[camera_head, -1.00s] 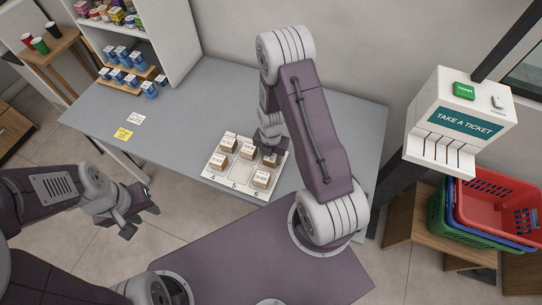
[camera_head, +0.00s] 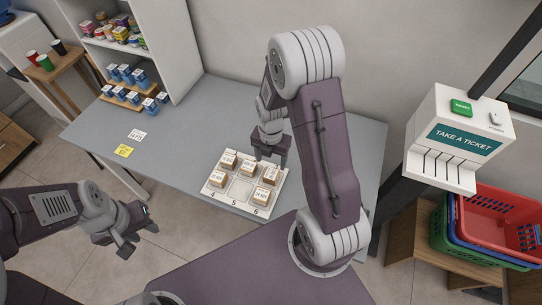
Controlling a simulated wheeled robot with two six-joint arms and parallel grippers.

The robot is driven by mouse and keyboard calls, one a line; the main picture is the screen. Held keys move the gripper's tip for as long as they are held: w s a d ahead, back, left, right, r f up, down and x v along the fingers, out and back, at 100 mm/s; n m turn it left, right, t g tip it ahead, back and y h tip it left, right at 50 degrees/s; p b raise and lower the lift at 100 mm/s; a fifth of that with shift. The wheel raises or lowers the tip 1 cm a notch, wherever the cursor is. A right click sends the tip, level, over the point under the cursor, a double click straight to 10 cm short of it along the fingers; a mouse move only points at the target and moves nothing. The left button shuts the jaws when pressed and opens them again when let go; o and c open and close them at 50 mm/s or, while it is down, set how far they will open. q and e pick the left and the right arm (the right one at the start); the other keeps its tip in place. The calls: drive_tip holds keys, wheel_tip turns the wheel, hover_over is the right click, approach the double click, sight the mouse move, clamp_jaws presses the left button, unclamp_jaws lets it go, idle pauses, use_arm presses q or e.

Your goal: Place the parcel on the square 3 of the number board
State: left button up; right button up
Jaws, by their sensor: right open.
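The white number board (camera_head: 239,199) lies on the grey counter. Printed numbers 4, 5 and 6 show along its near edge. Small tan parcels with white labels sit on it: three in the far row, and one each on squares 4 (camera_head: 217,178) and 6 (camera_head: 261,196). Square 5 (camera_head: 240,187) is bare. The parcel (camera_head: 271,175) at the right end of the far row rests in the place of square 3, whose number I cannot see. My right gripper (camera_head: 268,161) is open just behind and above this parcel, apparently clear of it. My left gripper (camera_head: 140,231) is open and empty, off the counter.
Yellow (camera_head: 123,151) and white (camera_head: 136,135) cards lie on the counter at left. Blue-and-white boxes and jars (camera_head: 135,85) stand at the back left by a shelf. A ticket dispenser (camera_head: 461,130) and stacked baskets (camera_head: 490,230) are at right.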

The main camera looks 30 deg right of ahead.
drive_tip(key=s+a+r+m, duration=0.2)
drive_tip(key=s+r+m, duration=0.2)
drive_tip(key=m, duration=0.9)
drive_tip(key=s+a+r+m+t, duration=0.1)
drive_tip(key=s+r+m, duration=0.3)
drive_tip(key=m, duration=0.9)
drive_tip(key=shift+s+a, duration=0.15)
drive_tip(key=shift+a, duration=0.75)
